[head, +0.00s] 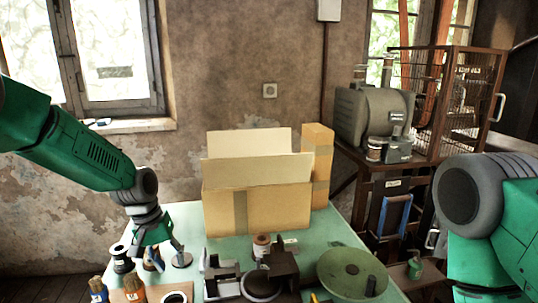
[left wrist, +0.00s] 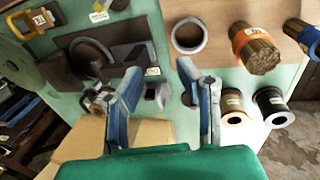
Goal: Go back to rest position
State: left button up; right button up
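My left gripper (head: 166,262) hangs over the left part of the table in the head view, fingers pointing down. In the left wrist view its two blue-grey fingers (left wrist: 160,78) are spread apart, with nothing held between them. A small grey piece (left wrist: 159,94) shows between the fingers, lower down on the table. My right arm (head: 490,220) shows at the right edge of the head view; its gripper is out of view. The green handwheel (head: 345,266) with a dark knob is at the table's right front, apart from my left gripper.
The green table (head: 338,236) holds an open cardboard box (head: 257,210) at the back and dark metal fixtures (head: 283,264) in the middle. Brushes (head: 133,290) and spools (head: 120,260) crowd the left front. A shelf with a grey machine (head: 372,116) and cage (head: 462,100) stands right.

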pick_arm(q)
jog(key=s+f, duration=0.1)
jog(key=f, duration=0.2)
jog(key=s+f, duration=0.2)
jog(key=f, duration=0.1)
jog(key=s+f, duration=0.2)
jog(key=f, duration=0.1)
jog(key=shift+s, duration=0.25)
jog(key=s+a+f, duration=0.2)
jog(key=s+f, duration=0.8)
jog(key=s, duration=0.4)
jog(key=s+a+f+m+y, duration=0.1)
jog(key=s+a+m+y, duration=0.15)
jog(key=s, duration=1.75)
notch_tip(320, 180, down, 14)
jog(key=w+b, duration=0.2)
jog(key=b, duration=1.2)
jog(key=shift+b, duration=0.3)
pick_arm(e)
notch_tip(320, 180, down, 15)
jog(key=shift+w+r, duration=0.15)
jog(key=shift+w, duration=0.1)
pick_arm(q)
jog(key=shift+m, duration=0.25)
jog(key=shift+w+f, duration=0.1)
